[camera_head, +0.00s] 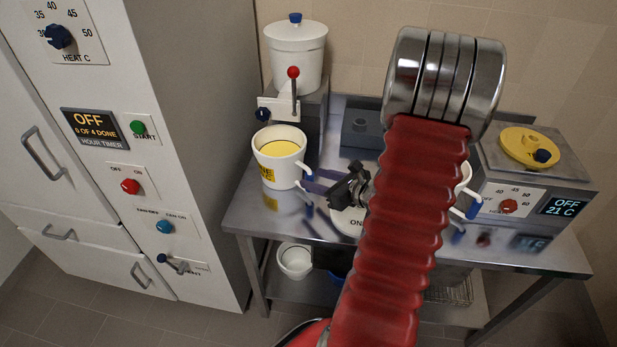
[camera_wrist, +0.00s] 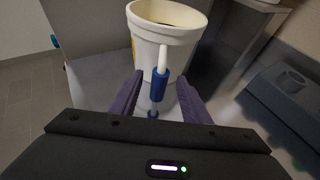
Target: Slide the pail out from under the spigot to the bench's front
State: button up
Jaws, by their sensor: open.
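The white pail (camera_head: 276,171) stands upright at the left end of the metal bench (camera_head: 243,214), below the white tank (camera_head: 297,58) with its red-knobbed lever (camera_head: 293,73). It has yellow contents and a yellow label. Its white side handle with blue fittings faces right, toward my gripper (camera_head: 314,181). In the wrist view the pail (camera_wrist: 162,43) is straight ahead, and the blue handle grip (camera_wrist: 158,84) lies between the two purple fingers of my gripper (camera_wrist: 158,97). The fingers are open and apart from the grip. The spigot outlet is not clearly visible.
A second white vessel with a blue-ended handle (camera_head: 467,196) is mostly hidden behind my arm. A grey block (camera_head: 361,129) stands at the back. A tall control cabinet (camera_head: 190,120) borders the bench's left. The front left edge looks clear.

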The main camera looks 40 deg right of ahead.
jog(key=shift+x, duration=1.85)
grip_shut()
grip_release()
jog(key=v, duration=1.2)
jog(key=shift+f, duration=0.1)
